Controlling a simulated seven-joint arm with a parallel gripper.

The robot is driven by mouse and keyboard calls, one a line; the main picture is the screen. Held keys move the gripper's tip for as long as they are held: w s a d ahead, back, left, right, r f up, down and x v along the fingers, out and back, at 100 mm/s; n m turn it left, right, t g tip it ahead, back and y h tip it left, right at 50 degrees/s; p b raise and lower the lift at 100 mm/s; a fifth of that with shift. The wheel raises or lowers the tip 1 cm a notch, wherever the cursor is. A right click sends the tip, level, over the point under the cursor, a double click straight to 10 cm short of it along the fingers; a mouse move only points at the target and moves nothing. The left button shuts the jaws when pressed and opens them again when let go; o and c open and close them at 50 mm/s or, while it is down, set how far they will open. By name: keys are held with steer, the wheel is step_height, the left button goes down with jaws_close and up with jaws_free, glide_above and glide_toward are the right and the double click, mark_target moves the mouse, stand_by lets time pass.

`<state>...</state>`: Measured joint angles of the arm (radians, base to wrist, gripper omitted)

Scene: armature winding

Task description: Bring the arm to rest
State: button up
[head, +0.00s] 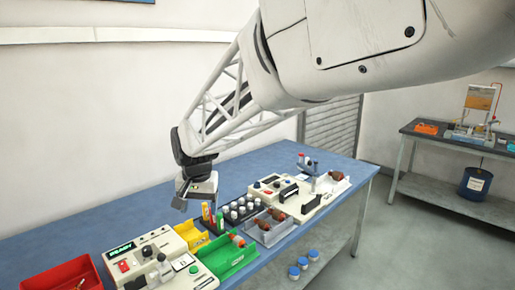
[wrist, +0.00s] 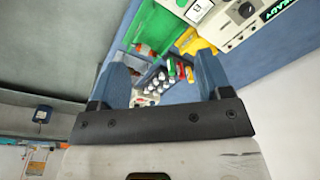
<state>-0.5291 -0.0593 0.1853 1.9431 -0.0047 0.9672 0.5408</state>
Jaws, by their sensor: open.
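My gripper (head: 180,204) hangs above the blue workbench (head: 60,240), behind the rack of bottles and the yellow tray. In the wrist view my gripper (wrist: 160,72) shows two blue fingers spread wide apart with nothing between them touching either one. The bench items seen between the fingers lie well beyond the tips. My white lattice arm reaches in from the upper right of the head view.
On the bench stand a red bin (head: 62,280), a machine with a green display (head: 122,250), a yellow tray (head: 192,236), a green tray (head: 228,260), a dark rack (head: 240,212), and a clear tray (head: 268,228). Blue-capped jars (head: 303,262) sit below. The bench's back left is bare.

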steer(key=s+d+r+t, duration=0.1)
steer(key=s+d, duration=0.8)
steer(key=d, duration=0.5)
steer(key=s+d, duration=0.9)
steer(key=d, duration=0.5)
steer(key=s+d+f, duration=0.3)
steer(key=s+d, duration=0.2)
steer(key=s, duration=0.4)
steer(key=shift+s+d+t+h, duration=0.3)
steer(key=shift+d+h, duration=0.05)
steer(key=shift+h, duration=0.05)
